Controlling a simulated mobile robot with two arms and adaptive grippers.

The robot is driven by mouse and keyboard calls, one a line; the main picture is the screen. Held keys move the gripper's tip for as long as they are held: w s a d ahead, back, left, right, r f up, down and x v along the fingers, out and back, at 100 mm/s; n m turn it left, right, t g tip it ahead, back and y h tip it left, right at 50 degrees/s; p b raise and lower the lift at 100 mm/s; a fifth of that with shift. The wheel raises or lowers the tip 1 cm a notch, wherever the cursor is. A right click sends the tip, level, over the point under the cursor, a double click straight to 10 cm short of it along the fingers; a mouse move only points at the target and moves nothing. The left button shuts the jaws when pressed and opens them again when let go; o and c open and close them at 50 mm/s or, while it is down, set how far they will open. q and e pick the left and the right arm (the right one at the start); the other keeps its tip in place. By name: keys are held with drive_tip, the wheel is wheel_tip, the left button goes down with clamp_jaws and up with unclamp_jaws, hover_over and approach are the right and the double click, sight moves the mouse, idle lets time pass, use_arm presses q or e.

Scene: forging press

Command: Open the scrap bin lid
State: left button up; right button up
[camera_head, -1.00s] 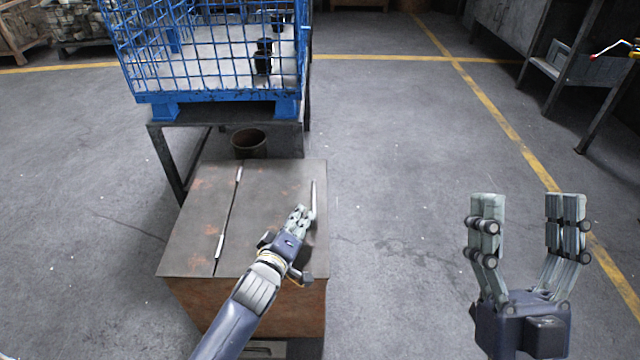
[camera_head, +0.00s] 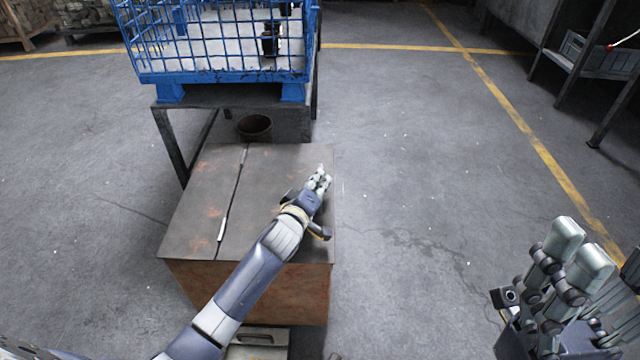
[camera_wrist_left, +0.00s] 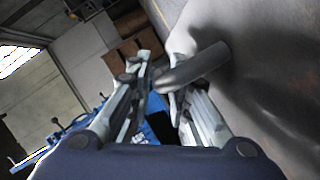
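The scrap bin (camera_head: 300,293) is a rusty brown box with a flat grey-brown lid (camera_head: 277,180) on top; a dark seam with pale hinges divides the top. The lid lies flat. My left gripper (camera_head: 321,178) is at the right edge of the lid. In the left wrist view, the grey metal lid handle (camera_wrist_left: 196,67) sticks out from the lid surface between my left fingers, which are close around it. The far part of the handle is hidden by the fingers. My right gripper (camera_head: 598,262) is empty and open at the lower right, away from the bin.
A blue wire cage (camera_head: 220,50) holding dark parts stands on a dark metal stand (camera_head: 170,140) behind the bin. A round dark bucket (camera_head: 254,127) sits behind the lid. A workbench (camera_head: 570,75) is at the far right. The floor right of the bin is clear.

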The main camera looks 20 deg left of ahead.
use_arm(q)
drive_tip(key=shift+x, duration=0.9)
clamp_jaws()
drive_tip(key=shift+a+r, duration=0.15)
drive_tip(key=shift+r, duration=0.4)
